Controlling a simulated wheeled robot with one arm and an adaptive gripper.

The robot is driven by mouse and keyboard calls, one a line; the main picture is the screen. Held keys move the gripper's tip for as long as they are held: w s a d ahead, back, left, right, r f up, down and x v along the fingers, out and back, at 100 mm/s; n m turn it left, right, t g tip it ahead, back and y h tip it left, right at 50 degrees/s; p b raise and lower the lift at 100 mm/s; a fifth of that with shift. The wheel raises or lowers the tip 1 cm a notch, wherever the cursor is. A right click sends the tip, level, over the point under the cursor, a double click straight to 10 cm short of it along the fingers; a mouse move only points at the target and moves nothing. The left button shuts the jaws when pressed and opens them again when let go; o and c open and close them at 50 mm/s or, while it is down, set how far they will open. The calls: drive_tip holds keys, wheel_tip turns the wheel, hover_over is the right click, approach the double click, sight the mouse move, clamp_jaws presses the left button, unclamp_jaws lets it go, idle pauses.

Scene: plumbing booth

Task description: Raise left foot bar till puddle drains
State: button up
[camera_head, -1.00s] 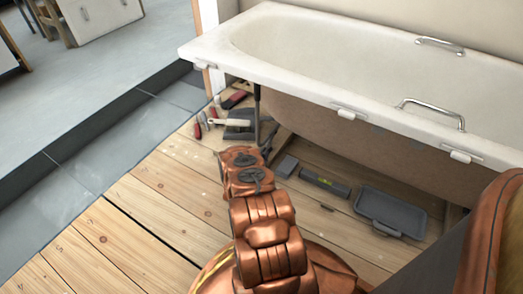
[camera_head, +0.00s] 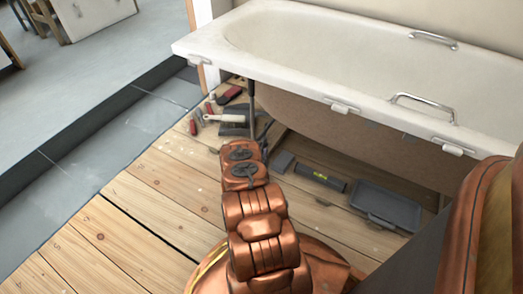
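The white bathtub (camera_head: 300,75) fills the upper right, with a pale inside where no puddle can be made out. A dark upright leg (camera_head: 252,103) stands under its left end; whether it belongs to the left foot bar I cannot tell. My copper-coloured arm reaches forward from the bottom. My gripper (camera_head: 264,132) is a small dark shape beyond the wrist, close to the foot of that leg. The wrist largely hides it, so its fingers and any contact are unclear.
Red-handled tools (camera_head: 228,95) and a light-handled trowel (camera_head: 225,118) lie on boards left of the leg. A spirit level (camera_head: 319,178) and a grey tray (camera_head: 385,205) lie right of my arm. Chrome grab rails (camera_head: 423,104) top the tub. Boards at left are clear.

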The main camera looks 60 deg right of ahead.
idle(0.3)
drive_tip(key=v, duration=1.2)
idle(0.4)
